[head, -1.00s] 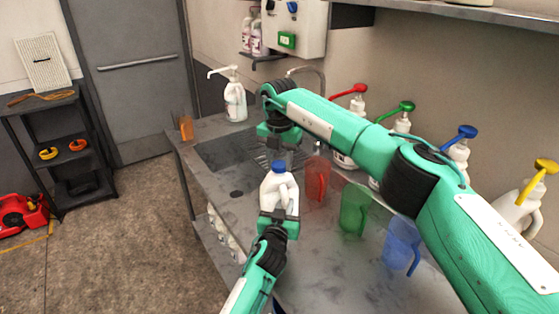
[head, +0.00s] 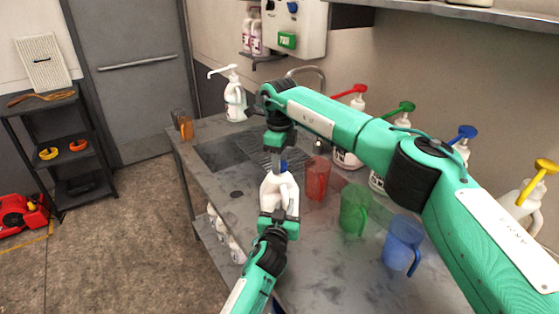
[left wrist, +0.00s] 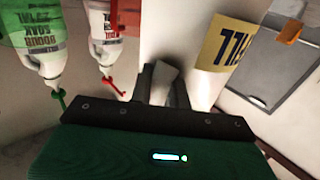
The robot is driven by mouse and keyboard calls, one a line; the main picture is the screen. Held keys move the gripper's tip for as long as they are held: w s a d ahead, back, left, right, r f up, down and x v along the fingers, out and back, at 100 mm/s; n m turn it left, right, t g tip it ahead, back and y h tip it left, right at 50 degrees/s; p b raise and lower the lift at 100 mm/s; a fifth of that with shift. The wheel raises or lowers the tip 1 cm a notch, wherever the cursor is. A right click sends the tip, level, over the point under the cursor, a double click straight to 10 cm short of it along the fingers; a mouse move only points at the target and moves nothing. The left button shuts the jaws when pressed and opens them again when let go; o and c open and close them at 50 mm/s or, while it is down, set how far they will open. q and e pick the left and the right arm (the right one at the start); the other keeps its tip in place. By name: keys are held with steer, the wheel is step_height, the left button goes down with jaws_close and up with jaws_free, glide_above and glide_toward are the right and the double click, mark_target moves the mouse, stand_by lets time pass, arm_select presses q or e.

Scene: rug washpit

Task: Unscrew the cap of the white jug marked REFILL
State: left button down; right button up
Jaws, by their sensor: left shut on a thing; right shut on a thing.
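The white jug (head: 279,196) with a blue cap (head: 282,167) stands upright over the steel counter in the head view. In the left wrist view the jug (left wrist: 177,35) shows close up, with a yellow label (left wrist: 232,45) reading "ILL" in part. My left gripper (head: 278,218) is shut on the jug's lower part, from the near side. My right gripper (head: 281,158) points down from above and is shut on the blue cap, hiding most of it. I cannot tell whether the jug's base touches the counter.
Red (head: 317,177), green (head: 354,208) and blue (head: 402,243) measuring jugs stand to the right. Several pump bottles line the wall, the yellow-topped one (head: 519,205) at far right. A sink (head: 222,160) and a white pump bottle (head: 235,101) lie behind. The counter's left front is clear.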

arm_select(q)
steer(key=shift+f, duration=0.15)
arm_select(e)
steer(key=n, duration=0.9)
steer(key=shift+n, duration=0.3)
steer(key=n, duration=0.4)
steer(key=shift+n, duration=0.4)
steer(key=n, duration=0.5)
steer(key=shift+r+n, duration=0.1)
steer(key=shift+n, duration=0.2)
steer(key=shift+r, duration=0.1)
steer(key=shift+r, duration=1)
